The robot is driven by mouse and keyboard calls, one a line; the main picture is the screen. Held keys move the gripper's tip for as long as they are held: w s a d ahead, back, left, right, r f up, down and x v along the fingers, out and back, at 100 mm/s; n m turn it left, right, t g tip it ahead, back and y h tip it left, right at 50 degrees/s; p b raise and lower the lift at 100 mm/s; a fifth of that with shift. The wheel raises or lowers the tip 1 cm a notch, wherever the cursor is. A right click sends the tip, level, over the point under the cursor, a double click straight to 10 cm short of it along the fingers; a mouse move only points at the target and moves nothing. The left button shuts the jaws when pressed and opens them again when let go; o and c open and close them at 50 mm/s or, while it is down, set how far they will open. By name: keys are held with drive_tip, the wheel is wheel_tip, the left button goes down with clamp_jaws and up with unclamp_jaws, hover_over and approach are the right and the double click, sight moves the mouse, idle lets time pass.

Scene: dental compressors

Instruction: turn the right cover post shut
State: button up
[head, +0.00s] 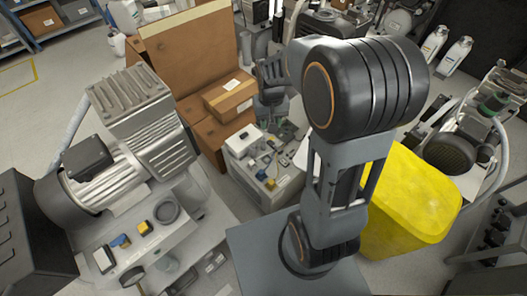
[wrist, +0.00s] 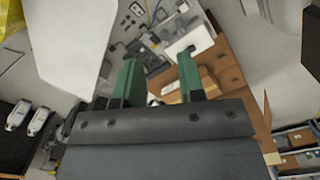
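My gripper (wrist: 158,62) shows two green fingers standing apart in the wrist view, with nothing between them. In the head view my forearm reaches back above the middle of the floor, and the fingers are hard to make out. Below lies a light grey unit (head: 243,143) with small fittings, including a yellow one, on its top and front. In the wrist view a pale unit with a dark top part (wrist: 200,40) lies beyond the fingers, apart from them. I cannot pick out the right cover post in either view.
A finned compressor (head: 140,125) stands at the left, another compressor (head: 450,155) at the right. Cardboard boxes (head: 190,55) stand behind the grey unit. A yellow bin (head: 410,205) is close to my arm's right. White bottles (head: 455,55) stand back right. Open floor shows far left.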

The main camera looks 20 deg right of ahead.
drive_tip(key=w+d+f+m+b, duration=0.15)
drive_tip(key=w+f+b, duration=0.4)
drive_tip(key=f, duration=0.55)
drive_tip(key=w+d+f+m+b, duration=0.15)
drive_tip(key=w+f+b, duration=0.25)
drive_tip(key=w+f, duration=0.5)
drive_tip(key=m, duration=0.2)
hover_over(264, 140)
wheel_tip(264, 140, down, 13)
drive_tip(key=b, duration=0.4)
drive_tip(key=shift+a+f, duration=0.1)
drive_tip(key=shift+f, duration=0.05)
drive_tip(key=shift+c, duration=0.3)
